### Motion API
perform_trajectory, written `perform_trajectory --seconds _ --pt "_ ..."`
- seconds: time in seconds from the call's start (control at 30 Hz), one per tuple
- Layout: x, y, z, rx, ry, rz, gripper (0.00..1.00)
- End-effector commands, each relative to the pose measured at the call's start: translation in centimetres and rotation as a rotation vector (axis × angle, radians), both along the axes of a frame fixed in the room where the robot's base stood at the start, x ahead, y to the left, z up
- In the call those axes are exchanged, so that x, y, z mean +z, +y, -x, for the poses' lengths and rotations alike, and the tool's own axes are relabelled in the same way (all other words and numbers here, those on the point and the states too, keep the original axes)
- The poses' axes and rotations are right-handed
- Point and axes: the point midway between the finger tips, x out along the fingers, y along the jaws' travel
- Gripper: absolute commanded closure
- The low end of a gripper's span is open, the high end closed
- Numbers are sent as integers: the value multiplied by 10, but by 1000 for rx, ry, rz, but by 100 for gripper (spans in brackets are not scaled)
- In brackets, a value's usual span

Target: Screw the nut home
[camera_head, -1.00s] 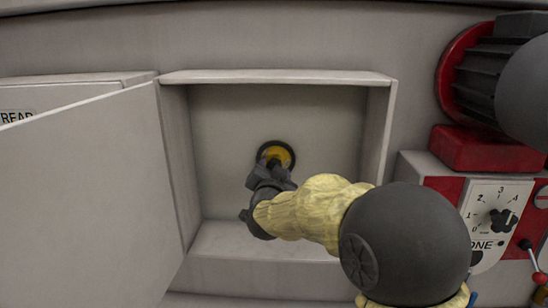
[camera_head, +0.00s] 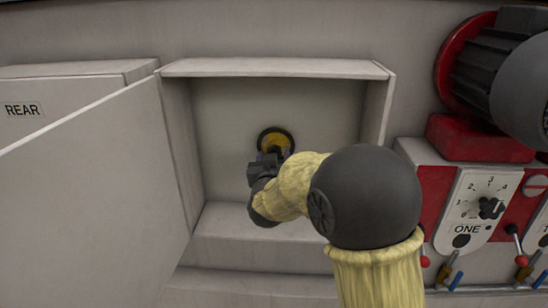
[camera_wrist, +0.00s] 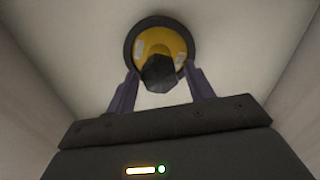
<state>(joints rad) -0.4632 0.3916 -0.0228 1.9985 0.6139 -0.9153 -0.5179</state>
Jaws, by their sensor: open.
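A yellow disc with a dark rim (camera_head: 288,136) is on the back wall of the open recess. It shows at the top of the wrist view (camera_wrist: 174,38). A dark faceted nut (camera_wrist: 158,74) stands out in front of the disc's lower middle. In the head view my gripper and wrist mostly hide the nut. My gripper (camera_head: 268,160) is inside the recess, just below the disc. In the wrist view the two fingers are apart, one on each side of the nut, with visible gaps. I cannot tell how far the nut sits from the disc.
The recess walls (camera_head: 375,112) close in on both sides. Its open door (camera_head: 95,190) fills the left. At the right are a motor (camera_head: 480,75), a red block (camera_head: 470,138) and a panel with a dial (camera_head: 489,207) and several small levers. Free room remains inside the recess above the disc.

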Motion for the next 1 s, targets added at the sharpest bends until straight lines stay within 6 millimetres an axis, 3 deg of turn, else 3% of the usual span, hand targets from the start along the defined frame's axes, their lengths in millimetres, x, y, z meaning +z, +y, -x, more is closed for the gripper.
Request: perform_trajectory --seconds 0.03,0.27,0.47,1.0 --pt "0 0 0 0 0 0 47" --pt "0 0 0 0 0 -1 91" --pt "-3 0 0 1 -3 -63 92" --pt "-4 0 0 2 -20 -532 92"
